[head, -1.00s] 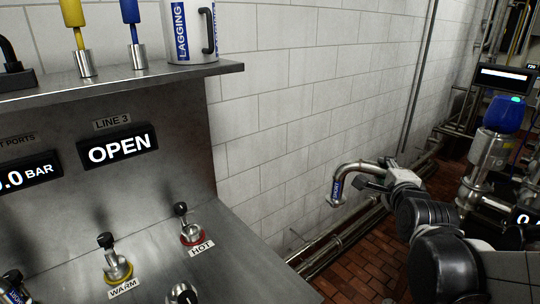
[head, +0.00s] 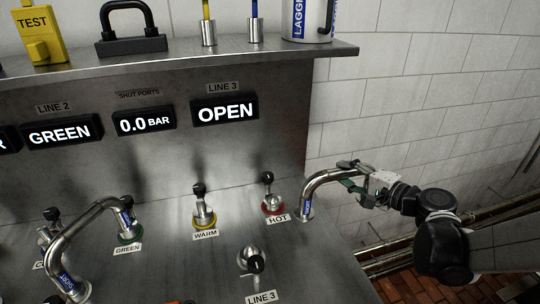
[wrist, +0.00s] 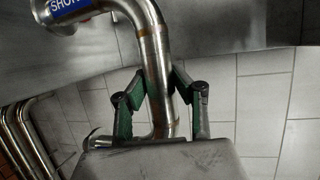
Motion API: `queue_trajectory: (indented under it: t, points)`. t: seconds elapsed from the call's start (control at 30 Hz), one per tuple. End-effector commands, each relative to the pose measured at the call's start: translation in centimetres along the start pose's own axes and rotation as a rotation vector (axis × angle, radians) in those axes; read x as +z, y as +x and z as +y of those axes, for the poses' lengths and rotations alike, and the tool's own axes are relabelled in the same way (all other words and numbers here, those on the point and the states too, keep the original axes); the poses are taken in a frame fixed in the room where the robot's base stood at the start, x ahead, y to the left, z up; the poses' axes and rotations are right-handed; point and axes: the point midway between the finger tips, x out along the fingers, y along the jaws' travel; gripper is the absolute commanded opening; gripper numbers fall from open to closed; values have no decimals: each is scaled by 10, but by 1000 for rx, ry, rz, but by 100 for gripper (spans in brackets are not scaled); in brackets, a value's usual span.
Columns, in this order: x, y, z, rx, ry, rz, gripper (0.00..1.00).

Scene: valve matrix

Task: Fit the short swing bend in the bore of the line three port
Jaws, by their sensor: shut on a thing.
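The short swing bend (head: 322,180) is a curved steel pipe with a blue label, partly readable as SHORT in the wrist view (wrist: 155,60). My gripper (head: 360,190) is shut on its far leg, with green-padded fingers (wrist: 158,105) on either side of the pipe. The bend's free end points down at the right edge of the steel bench, right of the HOT port; I cannot tell whether it touches.
The HOT (head: 272,197), WARM (head: 204,212) and GREEN (head: 130,230) ports have upright black-knobbed stems. Another bent pipe (head: 85,235) stands at the left. A shelf (head: 200,60) overhangs the back panel. The LINE 3 display (head: 225,110) reads OPEN.

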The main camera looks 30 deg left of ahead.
Motion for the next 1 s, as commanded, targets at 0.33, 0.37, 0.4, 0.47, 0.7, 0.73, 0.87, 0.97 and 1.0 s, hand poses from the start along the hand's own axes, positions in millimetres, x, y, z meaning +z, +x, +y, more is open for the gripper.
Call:
queue_trajectory:
  t: [0.33,0.37,0.4,0.47,0.7,0.73,0.87,0.97,1.0]
  points:
    - [135,80,-44,44,-122,-660,0]
    - [145,83,-48,47,-131,-707,0]
    - [156,85,-52,51,-141,-763,0]
    - [171,88,-58,56,-154,-834,0]
    - [197,90,-68,65,-179,-968,0]
    - [198,90,-68,65,-180,-971,0]
    - [198,90,-68,66,-179,-971,0]
    - [197,90,-68,66,-179,-970,0]
    - [197,90,-68,65,-179,-969,0]
